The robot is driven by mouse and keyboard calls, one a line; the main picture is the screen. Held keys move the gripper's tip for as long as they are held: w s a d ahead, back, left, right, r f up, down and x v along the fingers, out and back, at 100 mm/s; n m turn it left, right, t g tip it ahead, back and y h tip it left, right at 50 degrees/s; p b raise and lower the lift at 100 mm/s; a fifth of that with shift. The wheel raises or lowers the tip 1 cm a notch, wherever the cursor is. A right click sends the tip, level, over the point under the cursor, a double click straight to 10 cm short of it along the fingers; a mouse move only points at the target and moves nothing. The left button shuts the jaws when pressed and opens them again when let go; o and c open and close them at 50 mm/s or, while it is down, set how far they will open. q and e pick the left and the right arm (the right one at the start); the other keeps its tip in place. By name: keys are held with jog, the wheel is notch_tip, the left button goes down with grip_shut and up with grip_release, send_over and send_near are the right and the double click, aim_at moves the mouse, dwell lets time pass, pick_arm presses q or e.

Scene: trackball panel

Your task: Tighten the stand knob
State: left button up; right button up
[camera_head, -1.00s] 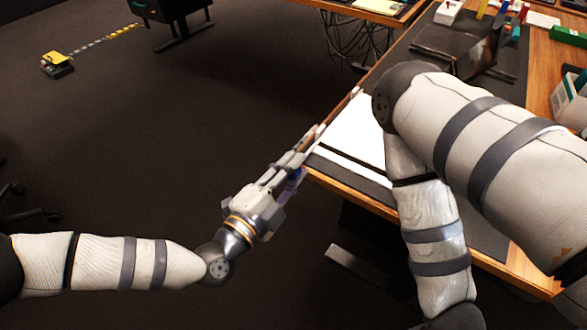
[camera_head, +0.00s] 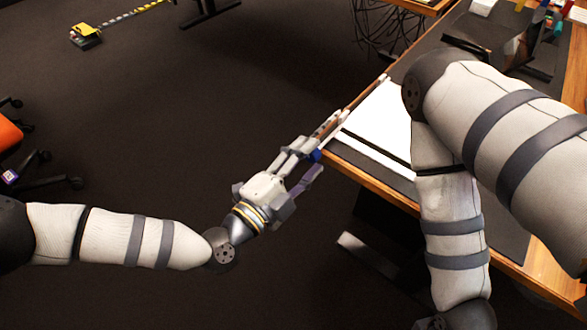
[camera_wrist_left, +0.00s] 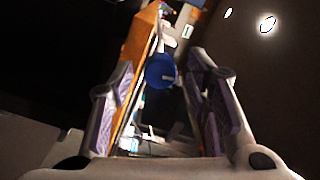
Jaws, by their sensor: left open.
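A round blue knob (camera_wrist_left: 160,71) shows in the left wrist view, between and beyond the fingertips of my left gripper (camera_wrist_left: 164,80). In the head view a small blue part (camera_head: 316,156), seemingly the same knob, shows by the fingers of my left gripper (camera_head: 314,158), near the desk's corner. The gripper is open, with a gap on both sides of the knob in the wrist view. I cannot tell whether the knob lies within the fingers' reach. The stand itself is hard to make out. My right gripper is out of view; only its arm shows.
The wooden desk (camera_head: 374,181) runs along the right, with a white panel or sheet (camera_head: 378,128) near its corner. My right arm covers part of the desk. An orange chair (camera_head: 9,135) stands at the left edge.

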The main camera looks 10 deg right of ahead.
pick_arm(q)
jog(key=v, duration=1)
jog(key=shift+s, duration=0.1)
